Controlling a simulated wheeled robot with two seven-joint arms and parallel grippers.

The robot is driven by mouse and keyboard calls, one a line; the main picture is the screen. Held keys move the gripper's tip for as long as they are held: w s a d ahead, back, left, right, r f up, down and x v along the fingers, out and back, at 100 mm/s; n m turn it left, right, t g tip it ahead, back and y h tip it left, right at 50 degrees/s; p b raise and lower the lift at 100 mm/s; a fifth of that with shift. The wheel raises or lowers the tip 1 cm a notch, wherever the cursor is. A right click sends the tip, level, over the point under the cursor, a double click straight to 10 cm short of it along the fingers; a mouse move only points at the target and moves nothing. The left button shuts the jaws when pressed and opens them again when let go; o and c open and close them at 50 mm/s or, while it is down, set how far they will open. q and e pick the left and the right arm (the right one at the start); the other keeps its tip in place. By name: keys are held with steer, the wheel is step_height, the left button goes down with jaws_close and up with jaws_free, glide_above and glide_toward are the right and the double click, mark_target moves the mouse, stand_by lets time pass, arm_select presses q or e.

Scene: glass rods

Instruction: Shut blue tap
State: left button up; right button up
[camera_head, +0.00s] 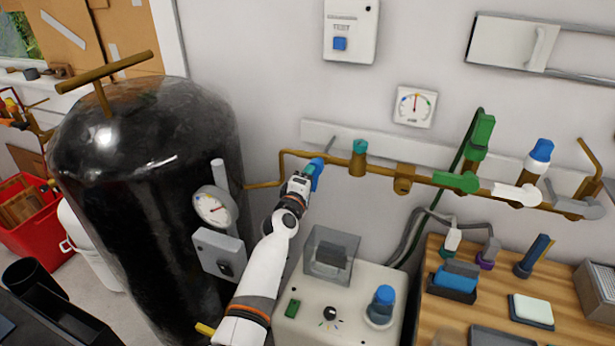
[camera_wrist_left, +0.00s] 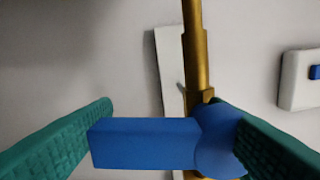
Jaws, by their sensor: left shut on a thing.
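The blue tap (camera_head: 317,171) sits at the left part of the brass pipe (camera_head: 340,165) on the wall. In the left wrist view its blue lever (camera_wrist_left: 145,145) lies crosswise to the upright-looking pipe (camera_wrist_left: 194,45), with the round hub (camera_wrist_left: 218,140) at its right end. My left gripper (camera_head: 308,176) reaches up to the tap and is shut on it. In the left wrist view the teal fingers of the gripper (camera_wrist_left: 165,130) stand at the lever's free end and at the hub. My right gripper is not in view.
A green tap (camera_head: 456,181), a white tap (camera_head: 515,194) and a grey tap (camera_head: 580,208) sit further right on the pipe. A black tank (camera_head: 150,200) with a gauge (camera_head: 214,207) stands left of my arm. A machine (camera_head: 345,310) stands below, beside a wooden bench (camera_head: 470,318).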

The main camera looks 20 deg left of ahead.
arm_select(q)
steer(key=shift+d+f+n, duration=0.1)
steer(key=shift+d+n, duration=0.15)
steer(key=shift+n, duration=0.45)
steer(key=o, duration=1.4)
steer(key=s+p, duration=0.5)
steer(key=s, duration=0.7)
steer(key=shift+a, duration=0.15)
